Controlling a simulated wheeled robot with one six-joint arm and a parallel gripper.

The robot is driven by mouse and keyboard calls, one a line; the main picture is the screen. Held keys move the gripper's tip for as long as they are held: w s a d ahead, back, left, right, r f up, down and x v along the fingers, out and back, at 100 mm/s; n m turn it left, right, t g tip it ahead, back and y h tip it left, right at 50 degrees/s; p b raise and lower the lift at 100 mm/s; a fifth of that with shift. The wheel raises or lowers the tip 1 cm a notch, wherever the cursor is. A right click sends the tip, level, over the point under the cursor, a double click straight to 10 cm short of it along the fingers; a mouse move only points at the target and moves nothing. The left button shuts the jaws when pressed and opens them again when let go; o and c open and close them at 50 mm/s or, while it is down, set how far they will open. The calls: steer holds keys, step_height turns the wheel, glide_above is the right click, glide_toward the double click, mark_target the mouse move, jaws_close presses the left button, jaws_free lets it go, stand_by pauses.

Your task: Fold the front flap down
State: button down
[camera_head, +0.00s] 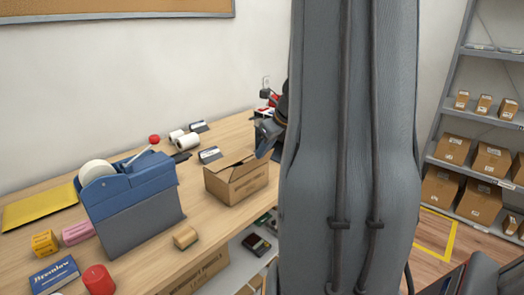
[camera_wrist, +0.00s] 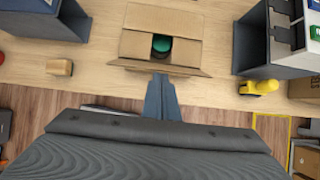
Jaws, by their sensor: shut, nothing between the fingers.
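An open cardboard box (camera_head: 236,186) stands on the counter in the head view, right of the blue tape dispenser. In the wrist view the box (camera_wrist: 126,47) is seen from above, with a round green item (camera_wrist: 162,44) inside. The front flap (camera_wrist: 137,66) sticks outward on the side nearest my gripper. My gripper (camera_wrist: 160,78) is shut and empty, its tips at the front flap's outer edge; I cannot tell whether they touch.
In the wrist view a grey unit (camera_wrist: 268,45) and a yellow tool (camera_wrist: 259,87) are at right.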

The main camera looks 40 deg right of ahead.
mark_target(253, 163)
steer(key=w+b, duration=0.1)
steer(key=w+f+b, duration=0.1)
steer(key=w, duration=0.1)
steer(key=w+f+b, duration=0.1)
steer(key=shift+w+a+f, duration=0.15)
steer(key=shift+w, duration=0.1)
steer(key=w+f, duration=0.4)
steer(key=w, duration=0.1)
steer(key=shift+a, duration=0.2)
steer(key=shift+f+b, duration=0.25)
steer(key=shift+b, duration=0.15)
steer(key=shift+r, duration=0.1)
stand_by(0.3)
step_height(253, 163, up, 9)
steer(key=p, duration=1)
